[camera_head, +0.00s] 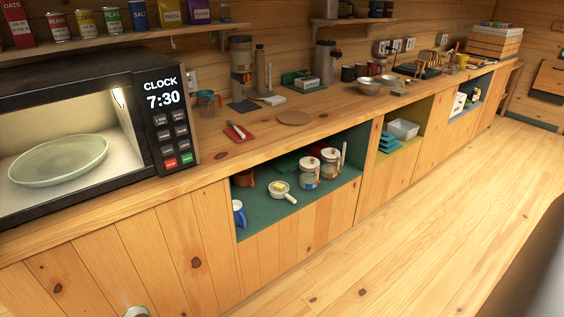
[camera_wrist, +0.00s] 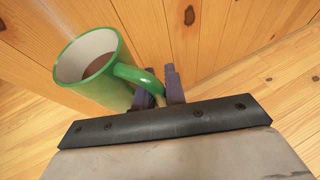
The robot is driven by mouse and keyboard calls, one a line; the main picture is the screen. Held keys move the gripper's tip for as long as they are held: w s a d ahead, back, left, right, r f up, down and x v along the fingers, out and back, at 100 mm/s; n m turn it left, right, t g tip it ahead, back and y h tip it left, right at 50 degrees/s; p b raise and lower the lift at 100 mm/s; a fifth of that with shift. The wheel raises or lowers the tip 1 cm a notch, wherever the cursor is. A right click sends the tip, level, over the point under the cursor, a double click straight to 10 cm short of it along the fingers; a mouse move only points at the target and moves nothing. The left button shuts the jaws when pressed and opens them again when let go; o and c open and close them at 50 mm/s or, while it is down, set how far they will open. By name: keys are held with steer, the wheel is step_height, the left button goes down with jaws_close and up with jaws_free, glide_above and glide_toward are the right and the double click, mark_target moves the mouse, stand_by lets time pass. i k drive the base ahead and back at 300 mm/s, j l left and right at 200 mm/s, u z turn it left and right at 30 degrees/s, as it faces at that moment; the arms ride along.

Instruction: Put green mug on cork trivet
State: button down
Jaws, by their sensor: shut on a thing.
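The green mug (camera_wrist: 112,88) has a pale inside with something brown in it. My gripper (camera_wrist: 158,88) is shut on its handle, and the mug stands out to the left of the fingers, in front of the wooden cabinet fronts. In the head view only a bit of the mug's rim (camera_head: 136,311) shows at the bottom edge, well below the counter top. A flat round tan disc, which looks like the cork trivet (camera_head: 294,118), lies bare on the counter, right of the red mat.
On the counter, a red mat (camera_head: 238,133) with a white-handled thing lies left of the trivet. A black microwave (camera_head: 80,130) is at left. Below the trivet is an open shelf (camera_head: 320,190) with pots.

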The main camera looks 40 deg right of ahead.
mark_target(297, 118)
steer(key=l+z, duration=0.1)
steer(key=l, duration=0.4)
steer(key=i+l+z, duration=0.15)
steer(key=l, duration=0.3)
steer(key=l+z, duration=0.1)
steer(key=l, duration=0.4)
steer(key=i+l+z, duration=0.1)
steer(key=l, duration=0.35)
